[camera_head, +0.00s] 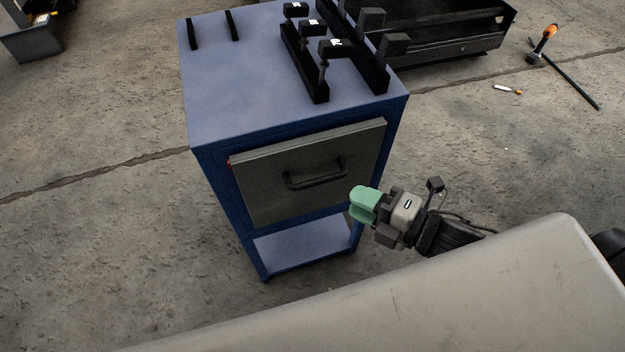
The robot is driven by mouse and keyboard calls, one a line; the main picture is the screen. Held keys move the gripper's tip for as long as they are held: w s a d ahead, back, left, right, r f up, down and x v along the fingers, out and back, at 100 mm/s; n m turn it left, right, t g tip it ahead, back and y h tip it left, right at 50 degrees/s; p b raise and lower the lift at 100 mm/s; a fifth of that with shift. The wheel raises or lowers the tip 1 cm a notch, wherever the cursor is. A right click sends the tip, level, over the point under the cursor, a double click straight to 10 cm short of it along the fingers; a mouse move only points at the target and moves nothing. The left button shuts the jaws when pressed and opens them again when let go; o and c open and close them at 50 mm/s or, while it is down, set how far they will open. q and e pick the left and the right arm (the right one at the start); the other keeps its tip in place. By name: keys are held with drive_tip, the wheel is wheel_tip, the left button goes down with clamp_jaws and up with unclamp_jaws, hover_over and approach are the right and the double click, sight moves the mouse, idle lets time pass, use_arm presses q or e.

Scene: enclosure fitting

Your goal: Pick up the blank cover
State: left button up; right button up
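A flat grey panel (270,193) with a black bar handle (316,175) covers the upper front of a blue cabinet (215,185). It looks like the blank cover, though no label shows on it. My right gripper (362,206), with green fingertips, is at the panel's lower right in the picture, apart from the handle. The fingertips appear close together, and the gap between them cannot be made out. Nothing is visibly held. My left gripper is out of view.
Black rails and blocks with white labels (312,28) stand on the cabinet top. Below the panel is an open shelf (300,243). A black open crate (450,50) stands behind. An orange-handled tool (543,43) and a dark rod (573,82) lie on the concrete floor.

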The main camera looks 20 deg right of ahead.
sight(318, 183)
drive_tip(key=shift+x, duration=5.05)
clamp_jaws()
drive_tip(key=shift+r, duration=0.15)
